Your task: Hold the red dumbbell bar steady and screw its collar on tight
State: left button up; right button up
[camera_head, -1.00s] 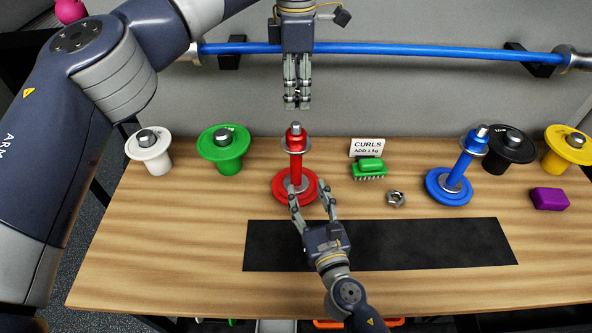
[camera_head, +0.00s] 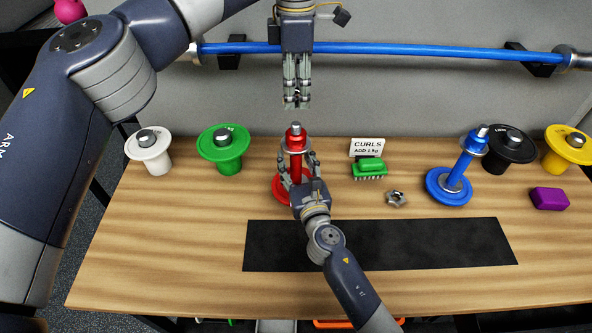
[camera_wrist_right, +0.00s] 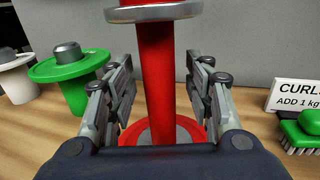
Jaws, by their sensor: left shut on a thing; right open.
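The red dumbbell bar (camera_head: 296,168) stands upright on its red plate (camera_head: 279,190), with a silver disc and threaded tip at the top. It also fills the middle of the right wrist view (camera_wrist_right: 156,70). My right gripper (camera_head: 298,162) is open, one finger on each side of the bar, apart from it. My left gripper (camera_head: 297,104) points down above the bar's tip, its fingers closed on a small metal part that is mostly hidden, perhaps the collar. A loose star-shaped metal collar (camera_head: 397,199) lies on the table to the right.
A blue dumbbell (camera_head: 454,178) stands tilted at the right. A green brush (camera_head: 369,168) and a CURLS sign (camera_head: 367,147) are behind the loose collar. White (camera_head: 150,150) and green (camera_head: 224,150) spools stand left. A black mat (camera_head: 420,243) lies at the front.

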aim_at(296, 124)
jog(key=shift+c, duration=0.3)
grip_shut()
pick_arm(q)
jog(key=shift+f, duration=2.5)
jog(key=shift+f, duration=0.1)
pick_arm(e)
jog(key=shift+f, duration=0.1)
pick_arm(q)
jog(key=shift+s+f, duration=0.1)
jog(key=shift+f, duration=0.65)
jog(key=shift+f, duration=0.6)
pick_arm(e)
jog(key=shift+f, duration=0.1)
